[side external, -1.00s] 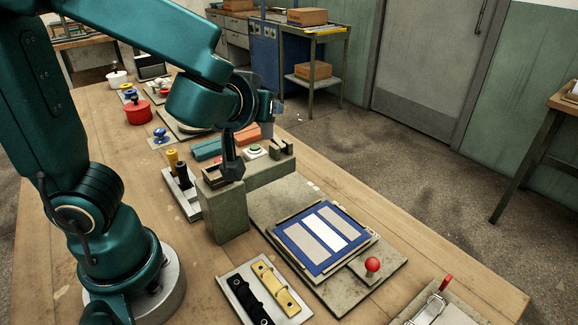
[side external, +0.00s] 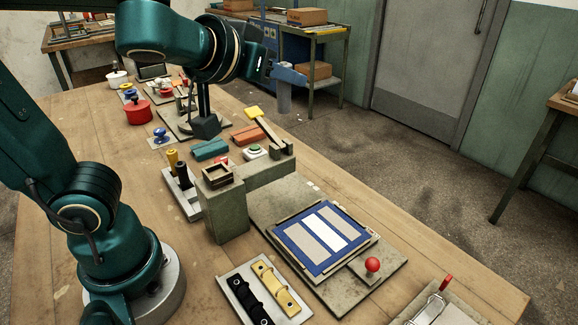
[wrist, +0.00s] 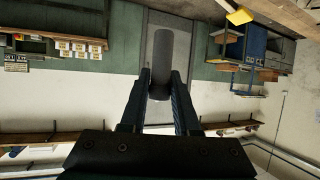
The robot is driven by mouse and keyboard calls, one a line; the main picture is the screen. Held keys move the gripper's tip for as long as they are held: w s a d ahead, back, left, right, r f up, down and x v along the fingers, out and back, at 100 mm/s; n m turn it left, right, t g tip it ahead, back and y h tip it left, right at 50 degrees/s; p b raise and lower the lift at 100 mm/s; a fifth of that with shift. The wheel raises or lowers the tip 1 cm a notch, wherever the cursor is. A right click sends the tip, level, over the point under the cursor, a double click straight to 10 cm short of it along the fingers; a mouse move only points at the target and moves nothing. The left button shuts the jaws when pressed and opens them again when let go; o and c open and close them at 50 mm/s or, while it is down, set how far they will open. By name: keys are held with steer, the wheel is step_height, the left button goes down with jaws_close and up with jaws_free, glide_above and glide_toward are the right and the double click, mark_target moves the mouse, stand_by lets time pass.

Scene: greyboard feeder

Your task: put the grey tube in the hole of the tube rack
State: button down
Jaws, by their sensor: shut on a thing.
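My gripper (side external: 287,76) is raised above the far side of the table and points toward the door. It is shut on the grey tube (side external: 284,98), which hangs about upright below the fingers, clear of the table. In the wrist view the grey tube (wrist: 160,65) stands between the two dark fingers (wrist: 160,84). A rack-like holder (side external: 190,205) stands at the table's left middle with a yellow tube (side external: 172,160) and a black tube (side external: 183,174) upright in it. I cannot make out an empty hole in it.
A grey stand (side external: 228,215) with an open box on top is beside the holder. A blue framed panel (side external: 290,240), a red knob (side external: 372,265), a teal block (side external: 209,149) and a red pot (side external: 138,112) are also on the table.

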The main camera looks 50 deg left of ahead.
steer(key=shift+w+a+r, duration=0.15)
steer(key=shift+r, duration=0.1)
steer(key=s+a+f+n+g+y, duration=0.2)
steer(key=a+n+g+y, duration=0.25)
steer(key=a, duration=0.85)
steer(key=s+a+f+n+g+y, duration=0.1)
steer(key=a+f+n+g+y, duration=0.3)
steer(key=a, duration=0.8)
steer(key=s+a+f+n+g, duration=0.35)
steer(key=s+a, duration=0.35)
steer(key=s, duration=0.3)
steer(key=s+a+f+n+g, duration=0.2)
steer(key=s+a+f+n, duration=0.15)
steer(key=s+a, duration=0.4)
steer(key=shift+n, duration=0.45)
steer(key=w+f, duration=0.2)
steer(key=w, duration=0.1)
steer(key=w+f, duration=0.2)
steer(key=w, duration=0.1)
steer(key=w+f, duration=0.2)
steer(key=w, duration=0.1)
steer(key=shift+w+a+f, duration=0.1)
steer(key=shift+w+f, duration=0.05)
steer(key=shift+f, duration=2)
steer(key=shift+f, duration=0.15)
